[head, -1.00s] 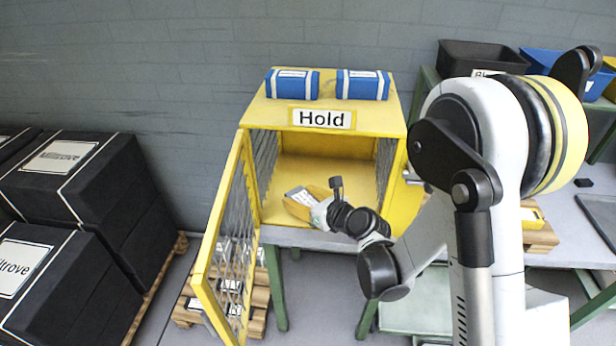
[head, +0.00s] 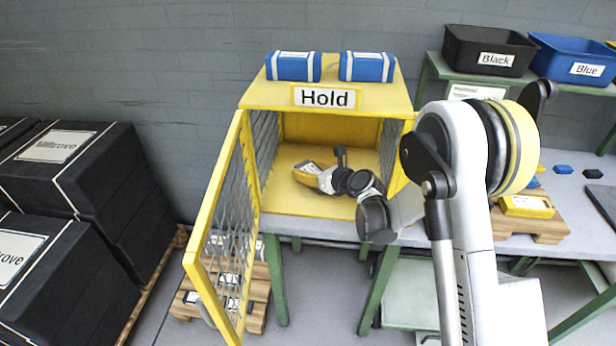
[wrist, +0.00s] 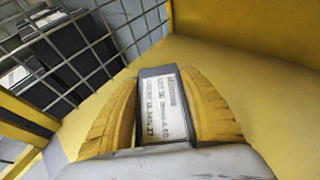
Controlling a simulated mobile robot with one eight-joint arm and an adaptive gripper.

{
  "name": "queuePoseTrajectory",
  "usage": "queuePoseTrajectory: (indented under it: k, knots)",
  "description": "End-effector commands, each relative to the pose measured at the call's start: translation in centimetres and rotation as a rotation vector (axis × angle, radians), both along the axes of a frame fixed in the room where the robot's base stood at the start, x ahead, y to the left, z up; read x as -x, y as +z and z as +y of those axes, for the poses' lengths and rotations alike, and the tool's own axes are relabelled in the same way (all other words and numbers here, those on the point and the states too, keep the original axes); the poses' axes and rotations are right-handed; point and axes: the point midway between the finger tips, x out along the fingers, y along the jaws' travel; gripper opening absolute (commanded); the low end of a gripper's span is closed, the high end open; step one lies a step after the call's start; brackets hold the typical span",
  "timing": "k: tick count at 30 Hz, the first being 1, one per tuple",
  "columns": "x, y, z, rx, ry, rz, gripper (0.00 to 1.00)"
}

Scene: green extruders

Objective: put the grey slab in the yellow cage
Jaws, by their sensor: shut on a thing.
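The yellow cage (head: 300,207) stands on a grey table with its mesh door (head: 222,240) swung open to the left. A "Hold" sign is on its top front edge. My gripper (head: 308,172) is inside the cage, over its yellow floor. In the wrist view my gripper (wrist: 163,100) has its yellow fingers shut on the grey slab (wrist: 163,105), which has a white printed label facing up. The slab (head: 318,164) is mostly hidden by the fingers in the head view. I cannot tell whether it touches the floor.
Two blue packs (head: 330,67) lie on the cage roof. Black bin (head: 490,50) and blue bin (head: 575,62) stand on a shelf at right. Black stacked boxes (head: 70,200) are at left. A yellow item (head: 527,206) rests on a wooden pallet at right.

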Motion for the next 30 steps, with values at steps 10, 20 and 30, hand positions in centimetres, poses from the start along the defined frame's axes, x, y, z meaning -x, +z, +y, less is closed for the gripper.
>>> queuePoseTrajectory:
  k: [10, 20, 30]
  knots:
    - [-0.39, -1.22, -0.02, 0.0, 0.0, 0.0, 0.1]
    - [-0.38, -1.53, -0.02, 0.0, 0.0, 0.0, 0.71]
    - [0.39, -0.58, -0.83, 0.0, -0.002, 0.0, 0.71]
